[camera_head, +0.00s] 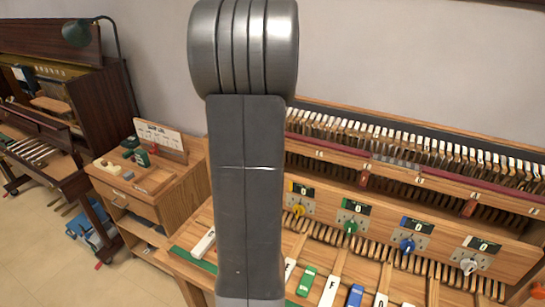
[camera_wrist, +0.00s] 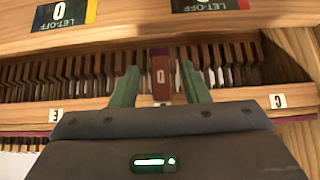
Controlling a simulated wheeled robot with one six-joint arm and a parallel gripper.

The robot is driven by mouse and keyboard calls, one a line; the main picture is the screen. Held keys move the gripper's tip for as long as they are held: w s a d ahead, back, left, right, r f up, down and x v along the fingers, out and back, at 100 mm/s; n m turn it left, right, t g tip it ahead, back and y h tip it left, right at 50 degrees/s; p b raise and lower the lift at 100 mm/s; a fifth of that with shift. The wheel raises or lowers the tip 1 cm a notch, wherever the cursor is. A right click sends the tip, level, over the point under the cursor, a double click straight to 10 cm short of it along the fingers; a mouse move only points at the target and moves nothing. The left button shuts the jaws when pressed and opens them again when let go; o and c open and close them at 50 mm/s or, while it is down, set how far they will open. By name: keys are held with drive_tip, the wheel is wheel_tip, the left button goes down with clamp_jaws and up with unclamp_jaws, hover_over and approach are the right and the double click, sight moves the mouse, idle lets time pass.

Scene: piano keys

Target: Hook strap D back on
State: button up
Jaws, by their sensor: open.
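In the wrist view, a dark red-brown tab (camera_wrist: 161,80) with a pale mark like a D or 0 stands in front of the row of wooden parts. I take it for strap D. My gripper (camera_wrist: 160,67) is open, with one green finger on each side of the tab. A gap shows beside the tab on both sides, and nothing looks clamped. In the head view my arm hides the gripper and this spot.
White labels E (camera_wrist: 55,115) and C (camera_wrist: 277,101) flank the tab on the wooden rail. Black LET-OFF plates (camera_wrist: 62,13) sit on the board above. The head view shows coloured knobs (camera_head: 350,227), loose keys (camera_head: 307,281) and a side cabinet (camera_head: 135,190).

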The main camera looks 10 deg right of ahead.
drive_tip(key=v, duration=1.1)
drive_tip(key=shift+s, duration=0.15)
drive_tip(key=x, duration=1.3)
drive_tip(key=shift+w+f, duration=0.2)
drive_tip(key=shift+w, duration=0.1)
drive_tip(key=shift+r, duration=0.1)
drive_tip(key=shift+w+d+f+t+h, duration=0.2)
drive_tip(key=shift+t+h, duration=0.2)
drive_tip(key=shift+t, duration=0.2)
idle(1.3)
drive_tip(key=shift+w+d+f+t+h, duration=0.1)
drive_tip(key=shift+t+h, duration=0.25)
drive_tip(key=shift+t, duration=0.2)
drive_tip(key=shift+w+d+f+t+h, duration=0.1)
drive_tip(key=shift+t+h, duration=0.25)
drive_tip(key=shift+t, duration=0.2)
